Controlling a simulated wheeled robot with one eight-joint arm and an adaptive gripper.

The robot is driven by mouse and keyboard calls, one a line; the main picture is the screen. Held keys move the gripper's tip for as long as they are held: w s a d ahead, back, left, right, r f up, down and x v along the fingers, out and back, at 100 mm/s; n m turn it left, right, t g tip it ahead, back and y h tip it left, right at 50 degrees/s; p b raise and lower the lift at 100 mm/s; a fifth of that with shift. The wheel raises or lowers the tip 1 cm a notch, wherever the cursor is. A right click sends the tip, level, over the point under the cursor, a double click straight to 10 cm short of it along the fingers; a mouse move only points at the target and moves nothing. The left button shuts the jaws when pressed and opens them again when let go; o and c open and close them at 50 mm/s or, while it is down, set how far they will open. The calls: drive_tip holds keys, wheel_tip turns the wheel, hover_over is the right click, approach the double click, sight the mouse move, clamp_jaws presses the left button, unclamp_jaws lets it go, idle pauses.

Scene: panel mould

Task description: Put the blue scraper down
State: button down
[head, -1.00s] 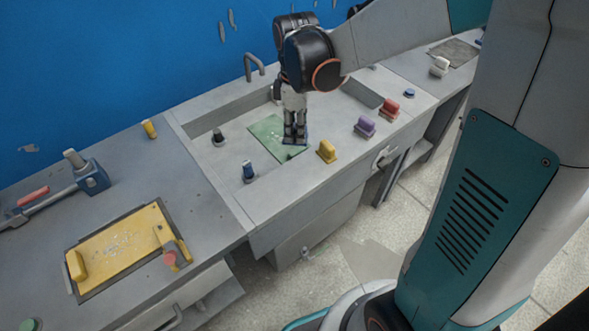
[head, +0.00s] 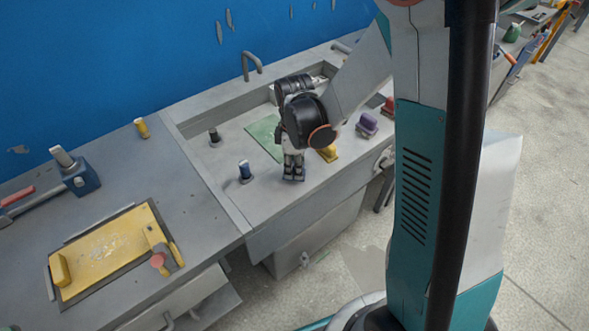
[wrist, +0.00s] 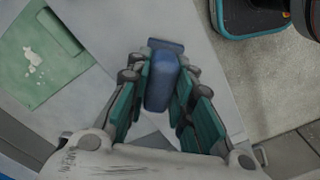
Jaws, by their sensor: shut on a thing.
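My gripper (head: 293,177) points down over the grey front ledge of the basin counter. In the wrist view its fingers (wrist: 160,95) are closed on both sides of the blue scraper (wrist: 160,84). The scraper's wider end sticks out past the fingertips. In the head view the fingers hide nearly all of the scraper. I cannot tell whether it touches the ledge. The green panel (head: 264,137) lies in the basin behind and left of my gripper, and it also shows in the wrist view (wrist: 50,85).
A yellow scraper (head: 328,154), a purple one (head: 367,124) and a red one (head: 388,106) stand right of my gripper on the ledge. A blue-topped tool (head: 245,171) stands to the left. The counter's front edge is close, with floor beyond.

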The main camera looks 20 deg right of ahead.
drive_tip(key=shift+f, duration=0.2)
drive_tip(key=c, duration=1.4)
unclamp_jaws()
wheel_tip(320, 180, up, 12)
drive_tip(key=p, duration=0.4)
drive_tip(key=shift+f, duration=0.2)
drive_tip(key=shift+s+r+m+t, duration=1.2)
drive_tip(key=shift+s+r+m, duration=1)
drive_tip(key=shift+s, duration=0.3)
drive_tip(key=shift+s+r+m+t, duration=1.2)
drive_tip(key=shift+s+r+m, duration=0.8)
drive_tip(key=shift+s+r, duration=0.4)
drive_tip(key=shift+s+r+m+t, duration=1.2)
drive_tip(key=shift+s+r+m, duration=0.95)
drive_tip(key=shift+s, duration=0.45)
